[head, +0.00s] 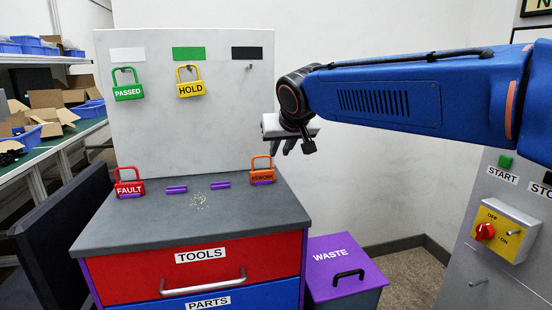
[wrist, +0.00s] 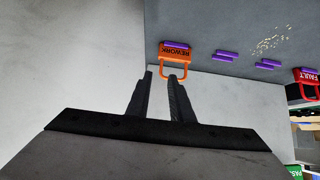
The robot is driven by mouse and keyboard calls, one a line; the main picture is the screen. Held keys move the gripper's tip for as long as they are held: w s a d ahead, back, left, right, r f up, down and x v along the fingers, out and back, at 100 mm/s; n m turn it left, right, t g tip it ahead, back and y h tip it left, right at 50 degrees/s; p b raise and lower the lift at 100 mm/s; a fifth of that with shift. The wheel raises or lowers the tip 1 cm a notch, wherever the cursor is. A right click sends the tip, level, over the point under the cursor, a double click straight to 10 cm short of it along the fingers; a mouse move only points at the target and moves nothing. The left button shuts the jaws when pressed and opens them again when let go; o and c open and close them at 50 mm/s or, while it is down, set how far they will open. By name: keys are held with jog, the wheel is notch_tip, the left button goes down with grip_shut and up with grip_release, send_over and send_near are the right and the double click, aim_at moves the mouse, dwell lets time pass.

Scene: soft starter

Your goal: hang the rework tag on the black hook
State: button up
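The orange rework tag (head: 262,177) stands at the right end of the cabinet top, its shackle up, in a purple holder. It also shows in the wrist view (wrist: 176,52), with its shackle pointing toward my fingers. The black hook (head: 249,68) is a small, bare hook on the white panel below the black label (head: 246,53). My gripper (head: 285,150) is above and to the right of the rework tag in the head view. In the wrist view its two fingers (wrist: 160,77) are apart with nothing between them, and one fingertip overlaps the shackle in the picture.
The green PASSED tag (head: 128,91) and yellow HOLD tag (head: 191,88) hang on the white panel (head: 180,135). The red FAULT tag (head: 129,187) stands at the left of the cabinet top (head: 200,228). Two empty purple holders lie between, near scattered crumbs (head: 199,202).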

aim_at(271, 163)
jog(key=shift+w+a+r+x, duration=0.1)
jog(key=shift+x, duration=1.65)
jog(key=shift+w+a+r+x, duration=0.1)
jog(key=shift+x, duration=1.6)
jog(key=shift+a+r+x, duration=0.1)
jog(key=shift+x, duration=1.65)
jog(key=shift+c, duration=0.3)
grip_shut()
notch_tip(271, 163, up, 10)
